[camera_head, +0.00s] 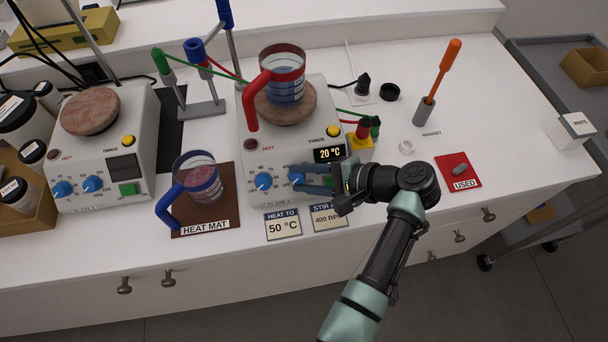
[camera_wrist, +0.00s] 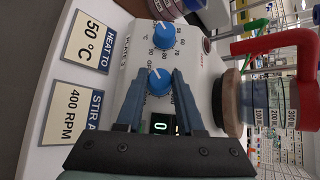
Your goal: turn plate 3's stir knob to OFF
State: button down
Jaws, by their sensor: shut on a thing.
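Plate 3 (camera_head: 250,150) is a white hot plate in the middle of the bench; its name shows beside the knobs in the wrist view (camera_wrist: 135,45). Its blue stir knob (camera_head: 296,178) is the right one of two in the head view, and it shows between my fingers in the wrist view (camera_wrist: 159,83). My gripper (camera_wrist: 160,78) is shut on this knob, one finger on each side. The knob's exact setting is hard to read. A small display (camera_wrist: 161,125) near the knob reads 0 in green. The blue heat knob (camera_head: 263,181) stands clear beside it.
A red-handled beaker (camera_head: 285,87) stands on plate 3's top. A blue-handled beaker (camera_head: 204,181) stands on the heat mat (camera_head: 228,213) to the left. Cards reading 50 °C (camera_head: 283,225) and 400 RPM (camera_head: 329,218) lie in front. Another hot plate (camera_head: 125,190) stands far left.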

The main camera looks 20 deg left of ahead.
jog(key=c, duration=0.5)
grip_release()
jog(key=shift+v, duration=6.5)
